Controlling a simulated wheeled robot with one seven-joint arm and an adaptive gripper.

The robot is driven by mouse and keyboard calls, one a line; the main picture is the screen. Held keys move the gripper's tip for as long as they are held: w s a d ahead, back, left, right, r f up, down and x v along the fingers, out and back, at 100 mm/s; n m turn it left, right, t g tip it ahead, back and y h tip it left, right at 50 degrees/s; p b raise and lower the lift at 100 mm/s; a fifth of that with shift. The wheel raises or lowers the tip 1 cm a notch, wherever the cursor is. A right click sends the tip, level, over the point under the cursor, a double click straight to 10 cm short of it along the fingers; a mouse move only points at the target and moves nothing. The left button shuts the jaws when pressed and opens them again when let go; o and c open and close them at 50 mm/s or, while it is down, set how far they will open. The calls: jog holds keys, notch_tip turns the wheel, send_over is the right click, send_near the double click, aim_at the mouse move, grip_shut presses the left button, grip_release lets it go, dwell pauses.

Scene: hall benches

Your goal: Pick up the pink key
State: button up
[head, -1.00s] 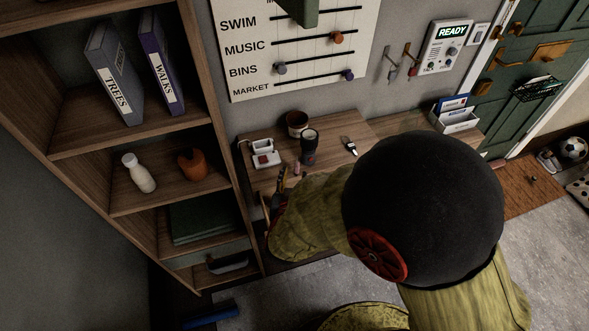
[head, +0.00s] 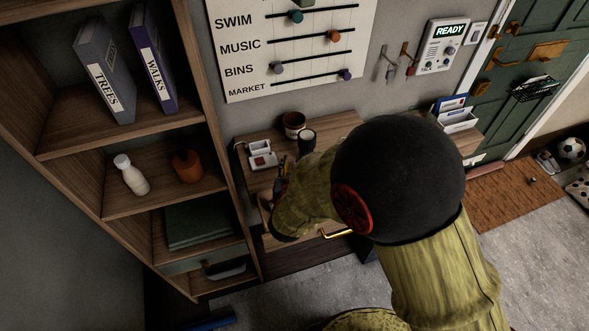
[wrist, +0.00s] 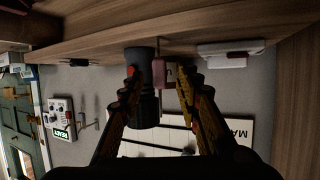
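A small pinkish piece (wrist: 165,73), seemingly the pink key, shows in the wrist view between the fingers of my gripper (wrist: 159,77). It is nearer the right finger; a gap remains on the left side. The fingers are apart, and I cannot tell whether either one touches it. In the head view my gripper (head: 283,172) is over the left part of the wooden desk (head: 335,127). My arm hides much of the desk there, and I cannot make out the key.
A dark cylinder (wrist: 142,92) stands close behind the fingers. A white device (head: 262,157) with a red part and a brown pot (head: 294,121) are on the desk. A tall shelf (head: 222,190) borders the left. A letter holder (head: 455,120) is at the right.

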jog(key=shift+c, duration=1.2)
grip_shut()
jog(key=shift+r, duration=0.1)
